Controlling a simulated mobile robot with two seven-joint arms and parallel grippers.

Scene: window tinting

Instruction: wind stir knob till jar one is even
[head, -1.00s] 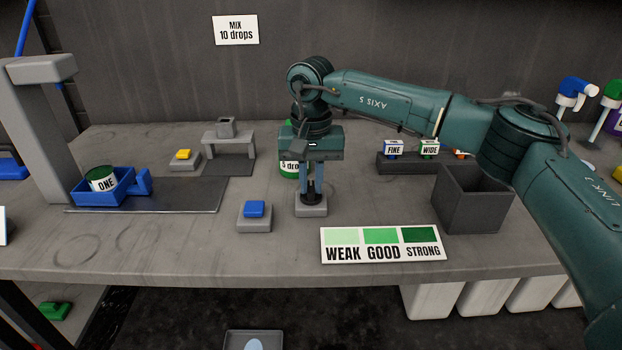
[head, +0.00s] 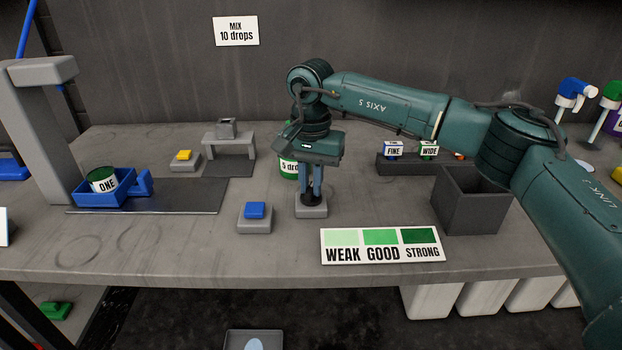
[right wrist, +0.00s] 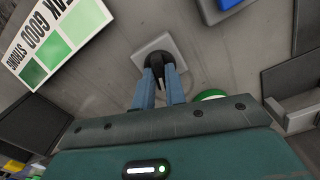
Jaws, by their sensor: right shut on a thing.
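The stir knob (head: 311,199) is a small black knob on a square grey base, in the middle of the table. My right gripper (head: 311,188) points straight down and is shut on the knob. The right wrist view also shows the knob (right wrist: 157,62) between the two blue-grey fingers. Jar one (head: 102,179) is a green jar with a white "ONE" label. It sits in a blue holder (head: 96,198) under a grey stand at the left. Its contents are too small to judge for evenness. My left gripper is not in view.
A blue button (head: 254,210) stands just left of the knob. A green jar (head: 288,167) labelled with drops is partly hidden behind my gripper. A WEAK/GOOD/STRONG card (head: 383,245) lies in front. An open grey bin (head: 474,200) stands at the right. A yellow button (head: 184,155) is at the back left.

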